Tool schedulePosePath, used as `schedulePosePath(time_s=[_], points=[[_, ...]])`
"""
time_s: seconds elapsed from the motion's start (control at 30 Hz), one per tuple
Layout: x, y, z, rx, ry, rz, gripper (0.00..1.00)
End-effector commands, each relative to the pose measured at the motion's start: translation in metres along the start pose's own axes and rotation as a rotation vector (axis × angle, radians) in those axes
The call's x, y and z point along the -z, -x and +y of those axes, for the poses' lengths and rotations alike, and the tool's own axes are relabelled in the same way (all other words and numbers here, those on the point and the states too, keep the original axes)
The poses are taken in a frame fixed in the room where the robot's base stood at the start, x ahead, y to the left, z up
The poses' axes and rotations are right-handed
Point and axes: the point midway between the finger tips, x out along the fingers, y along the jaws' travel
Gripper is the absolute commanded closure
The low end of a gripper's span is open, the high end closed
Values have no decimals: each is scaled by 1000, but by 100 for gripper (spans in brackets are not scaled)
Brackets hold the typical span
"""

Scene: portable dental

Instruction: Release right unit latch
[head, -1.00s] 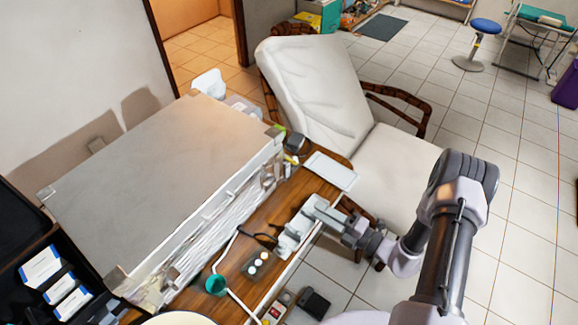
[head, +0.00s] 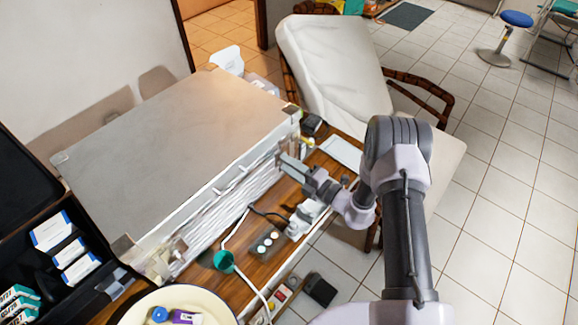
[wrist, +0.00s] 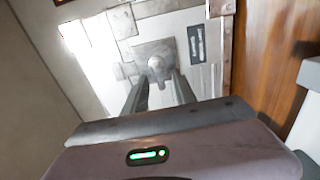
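The dental unit is a large grey case (head: 180,130) lying on the wooden desk, with its pale front side facing me. In the wrist view, a metal latch plate with a round knob (wrist: 155,60) is on the case's side, straight ahead of my gripper. My gripper (head: 284,164) is close to the right part of the case's front. In the wrist view my two fingers (wrist: 160,80) are apart with nothing held between them. Their tips appear just below and to either side of the knob; I cannot tell whether they touch it.
A white device (head: 305,217), a dark tray with white round items (head: 265,242) and a green cup-like piece (head: 224,261) with a cable are on the desk. A white tablet (head: 342,151) lies behind my arm. A white chair (head: 330,75) stands beyond.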

Motion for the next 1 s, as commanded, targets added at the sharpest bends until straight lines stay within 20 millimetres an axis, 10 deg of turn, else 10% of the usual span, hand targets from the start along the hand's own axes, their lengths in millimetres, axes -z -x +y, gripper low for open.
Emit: schedulePosePath(time_s=[0.23,1.0], points=[[0,0,0,0,0,0,100],[-1,1,-8,1,286,1,100]])
